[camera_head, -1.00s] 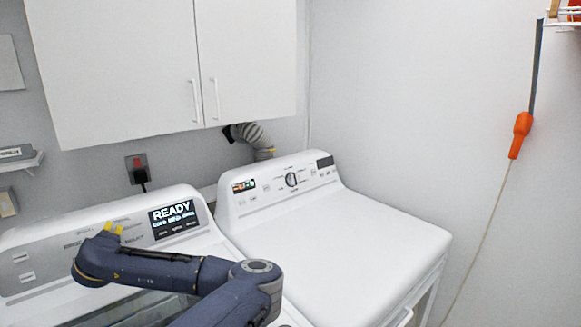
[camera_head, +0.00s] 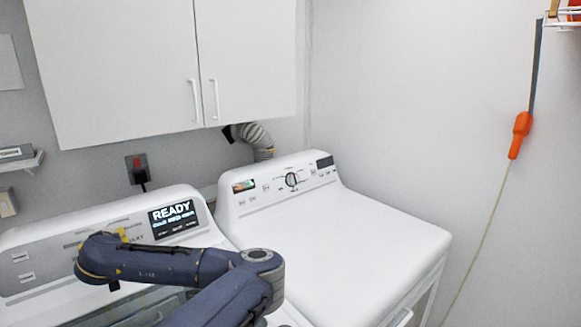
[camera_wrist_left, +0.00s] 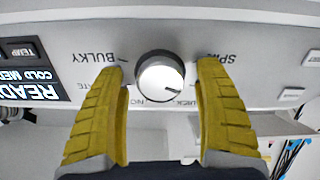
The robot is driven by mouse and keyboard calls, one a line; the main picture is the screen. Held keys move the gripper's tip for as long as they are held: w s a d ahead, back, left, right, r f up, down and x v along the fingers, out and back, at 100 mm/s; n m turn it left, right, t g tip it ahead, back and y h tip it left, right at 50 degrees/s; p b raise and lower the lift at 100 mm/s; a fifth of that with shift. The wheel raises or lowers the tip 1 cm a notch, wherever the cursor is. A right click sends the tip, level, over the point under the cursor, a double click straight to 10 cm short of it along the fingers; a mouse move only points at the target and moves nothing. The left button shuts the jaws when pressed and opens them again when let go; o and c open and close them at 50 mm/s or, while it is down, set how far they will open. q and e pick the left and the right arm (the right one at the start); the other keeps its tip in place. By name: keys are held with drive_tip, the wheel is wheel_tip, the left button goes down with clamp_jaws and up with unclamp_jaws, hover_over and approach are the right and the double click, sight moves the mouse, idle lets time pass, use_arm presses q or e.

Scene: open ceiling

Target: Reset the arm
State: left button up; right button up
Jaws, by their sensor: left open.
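My left arm (camera_head: 190,266) reaches over the left-hand washer from the bottom of the head view. My left gripper (camera_wrist_left: 161,72) shows in the left wrist view as two yellow fingers, spread apart and open. A round white-and-silver knob (camera_wrist_left: 160,77) lies between the fingertips in that view, with gaps on both sides, so nothing is gripped. In the head view, a yellow fingertip (camera_head: 122,235) shows above the dark wrist, near the control panel, and the wrist hides the knob. My right gripper is not in view.
The left washer's panel has a READY display (camera_head: 173,217). A second white machine (camera_head: 340,245) stands to the right with a clear top. White cabinets (camera_head: 130,70) hang above. A grey hose (camera_head: 256,138) and a plug (camera_head: 138,168) are on the wall behind.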

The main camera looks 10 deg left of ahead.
use_arm(q)
drive_tip(key=shift+m, duration=1.1)
drive_tip(key=shift+m, duration=0.7)
drive_tip(key=shift+s+d+r, duration=0.25)
drive_tip(key=shift+s+d, duration=0.15)
drive_tip(key=shift+d, duration=0.1)
